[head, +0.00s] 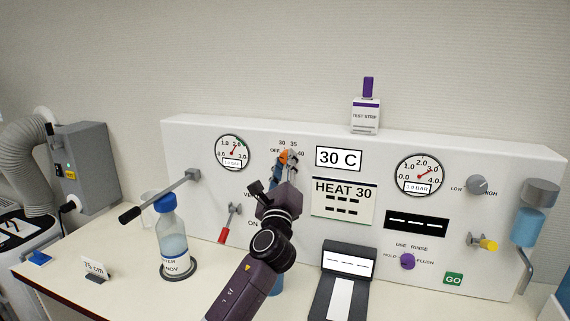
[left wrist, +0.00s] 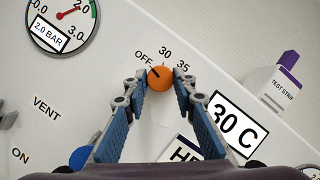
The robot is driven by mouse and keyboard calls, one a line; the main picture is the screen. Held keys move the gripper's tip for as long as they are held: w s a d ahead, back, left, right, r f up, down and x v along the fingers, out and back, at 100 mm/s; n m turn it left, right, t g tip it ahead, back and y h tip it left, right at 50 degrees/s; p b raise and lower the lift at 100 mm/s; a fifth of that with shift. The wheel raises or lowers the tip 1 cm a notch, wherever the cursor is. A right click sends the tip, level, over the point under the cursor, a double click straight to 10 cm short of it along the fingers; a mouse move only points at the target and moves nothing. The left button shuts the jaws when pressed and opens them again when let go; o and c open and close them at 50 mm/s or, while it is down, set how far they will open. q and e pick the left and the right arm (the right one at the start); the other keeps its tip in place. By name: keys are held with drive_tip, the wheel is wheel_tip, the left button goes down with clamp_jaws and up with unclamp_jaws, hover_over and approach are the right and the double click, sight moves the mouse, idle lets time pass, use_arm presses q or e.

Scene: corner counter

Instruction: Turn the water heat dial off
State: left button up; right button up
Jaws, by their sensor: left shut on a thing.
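The water heat dial (head: 284,156) is a small orange knob on the white panel, with OFF, 30, 35 and 40 printed around it. It also shows in the left wrist view (left wrist: 159,79), where its dark mark points up-left, toward the OFF label. My left gripper (head: 286,163) is at the dial, with its blue fingers on either side; in the left wrist view (left wrist: 160,84) it is shut on the knob. In the head view the fingers partly cover the dial. My right gripper is not in view.
A display (head: 338,158) reads 30 C and a sign (head: 343,203) below reads HEAT 30. A pressure gauge (head: 232,152) is left of the dial. A red lever (head: 226,230) and a blue-capped bottle (head: 172,240) stand left of my arm. A test strip box (head: 365,115) sits on the panel top.

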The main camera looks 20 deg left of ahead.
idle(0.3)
use_arm(q)
drive_tip(key=o, duration=1.1)
drive_tip(key=shift+o, duration=0.2)
drive_tip(key=v, duration=1.2)
drive_tip(key=shift+a, duration=0.1)
